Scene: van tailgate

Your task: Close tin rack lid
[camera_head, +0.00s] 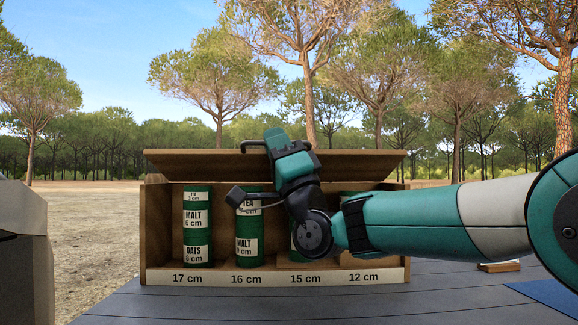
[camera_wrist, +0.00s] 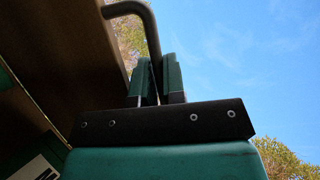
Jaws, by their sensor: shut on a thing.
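The tin rack (camera_head: 150,235) is an open-fronted wooden box on the deck. Its wooden lid (camera_head: 350,163) is tilted over the top and stands partly open, with a gap beneath it. A dark bar handle (camera_head: 252,144) is on the lid's edge; it also shows in the wrist view (camera_wrist: 133,10). My gripper (camera_head: 272,137) is at the handle, and its fingers (camera_wrist: 160,78) are shut on the bar. Stacked green tins stand in the left bay (camera_head: 197,228) and the second bay (camera_head: 248,238). My arm hides much of the right-hand bays.
Labels along the rack's front (camera_head: 275,277) read 17, 16, 15 and 12 cm. A grey block-like object (camera_head: 22,255) stands at the left edge. A blue mat (camera_head: 550,293) and a small wooden piece (camera_head: 498,267) lie at the right on the grey deck (camera_head: 450,300).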

